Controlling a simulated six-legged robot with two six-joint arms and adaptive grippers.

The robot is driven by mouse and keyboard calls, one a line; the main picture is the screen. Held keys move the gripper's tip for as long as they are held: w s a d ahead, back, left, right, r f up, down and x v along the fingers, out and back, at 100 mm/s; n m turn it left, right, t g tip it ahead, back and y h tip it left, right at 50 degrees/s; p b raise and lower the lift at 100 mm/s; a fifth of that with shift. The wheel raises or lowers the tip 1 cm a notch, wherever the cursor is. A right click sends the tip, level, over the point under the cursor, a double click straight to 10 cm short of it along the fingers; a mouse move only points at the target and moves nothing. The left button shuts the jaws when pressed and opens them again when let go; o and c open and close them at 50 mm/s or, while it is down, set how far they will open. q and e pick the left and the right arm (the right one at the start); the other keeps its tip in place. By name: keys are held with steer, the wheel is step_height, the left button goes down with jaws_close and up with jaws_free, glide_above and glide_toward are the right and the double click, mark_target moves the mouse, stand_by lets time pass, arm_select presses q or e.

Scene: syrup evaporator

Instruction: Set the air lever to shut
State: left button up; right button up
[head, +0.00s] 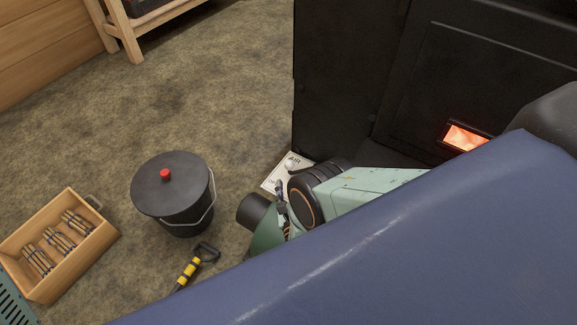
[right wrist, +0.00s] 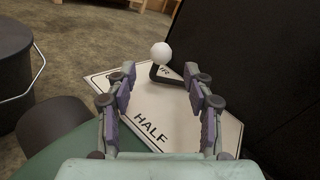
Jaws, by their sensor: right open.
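The air lever's white ball knob (head: 292,165) stands at the white label plate (head: 272,180) beside the black stove in the head view. In the right wrist view, the knob (right wrist: 161,53) tops a short black lever (right wrist: 166,75) over the plate (right wrist: 150,108), which reads HALF nearest me; the lettering by the lever is partly hidden. My right gripper (right wrist: 160,78) is open, its two fingers apart, with the knob and lever ahead between the tips; I cannot tell any contact. In the head view the gripper (head: 281,192) is mostly hidden by its arm. My left gripper is not in view.
The black stove body (head: 345,80) with a glowing window (head: 464,137) stands right. A lidded black bucket (head: 172,185), a yellow-and-black handled tool (head: 190,268) and a wooden box of bundled sticks (head: 88,252) sit left. Floor beyond the bucket is clear.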

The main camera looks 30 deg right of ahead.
mark_target(290, 168)
steer(key=shift+d+r, duration=0.1)
steer(key=shift+w+d+m+h, duration=0.15)
steer(key=shift+w+m+h, duration=0.15)
steer(key=shift+w, duration=0.1)
steer(key=b+x, duration=0.3)
steer(key=x, duration=0.4)
jaws_close()
stand_by(0.4)
